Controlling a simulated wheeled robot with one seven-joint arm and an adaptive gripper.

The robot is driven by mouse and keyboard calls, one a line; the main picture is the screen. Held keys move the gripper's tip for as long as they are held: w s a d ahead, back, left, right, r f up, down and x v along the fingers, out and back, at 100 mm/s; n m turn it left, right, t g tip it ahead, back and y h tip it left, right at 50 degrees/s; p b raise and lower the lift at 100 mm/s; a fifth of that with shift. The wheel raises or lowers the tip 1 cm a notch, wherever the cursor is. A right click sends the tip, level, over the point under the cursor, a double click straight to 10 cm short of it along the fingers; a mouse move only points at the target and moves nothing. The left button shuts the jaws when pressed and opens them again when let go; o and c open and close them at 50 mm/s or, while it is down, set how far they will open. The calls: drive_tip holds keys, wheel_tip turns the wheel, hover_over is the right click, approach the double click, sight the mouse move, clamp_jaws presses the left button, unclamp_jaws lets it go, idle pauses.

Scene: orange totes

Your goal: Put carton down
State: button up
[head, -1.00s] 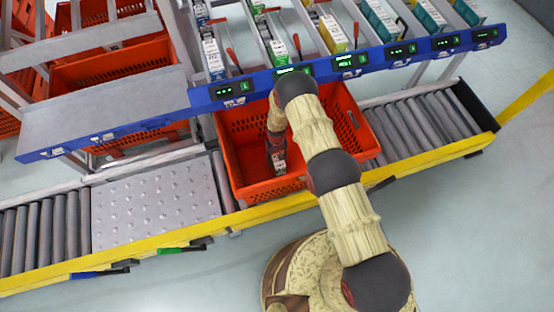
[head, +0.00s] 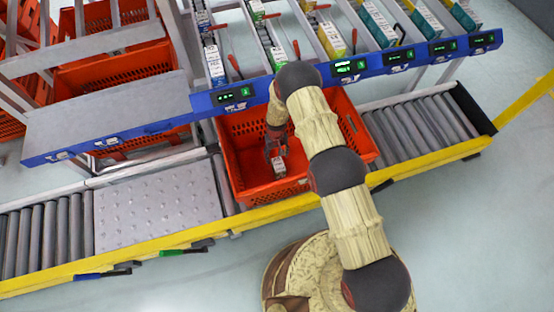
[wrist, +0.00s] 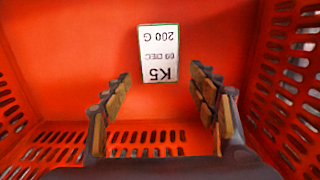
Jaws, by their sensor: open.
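A small white carton (head: 279,168) lies on the floor of the orange tote (head: 241,183) on the conveyor. In the wrist view the carton (wrist: 159,53) shows a white face marked "K5" and "200 G", upside down in the picture, against the orange tote floor (wrist: 75,60). My gripper (head: 275,150) reaches down inside the tote, just behind the carton. In the wrist view my gripper (wrist: 160,100) is open, its two padded fingers wide apart with nothing between them. The carton sits beyond the fingertips, apart from them.
A blue shelf rail (head: 290,82) with green displays and carton lanes overhangs the tote's back edge. Grey rollers (head: 425,125) are free to the right. A studded metal plate (head: 155,205) lies left. Another orange tote (head: 115,75) stands at the back left.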

drive_tip(key=shift+w+r+p, duration=0.15)
drive_tip(key=shift+r+p, duration=0.35)
drive_tip(key=shift+r, duration=2.3)
drive_tip(key=s+d+r+m+t, duration=0.1)
drive_tip(key=d+r, duration=0.3)
drive_tip(key=r, duration=1.7)
drive_tip(key=d+r+t, duration=0.2)
drive_tip(key=d+r, duration=0.2)
drive_tip(key=r, duration=1.7)
drive_tip(key=s+d+r+m+t, duration=0.1)
drive_tip(key=s+d+r, duration=0.2)
drive_tip(key=s+r, duration=0.45)
drive_tip(key=s+d+r+t, duration=0.1)
drive_tip(key=s+d+r, duration=0.2)
drive_tip(key=s+r, duration=0.45)
drive_tip(key=s+d+r, duration=0.1)
drive_tip(key=s+r, duration=0.1)
drive_tip(key=s, duration=0.5)
drive_tip(key=s+d+r+m+t, duration=0.1)
drive_tip(key=s+d+r, duration=0.1)
drive_tip(key=s, duration=0.6)
drive_tip(key=shift+r, duration=0.25)
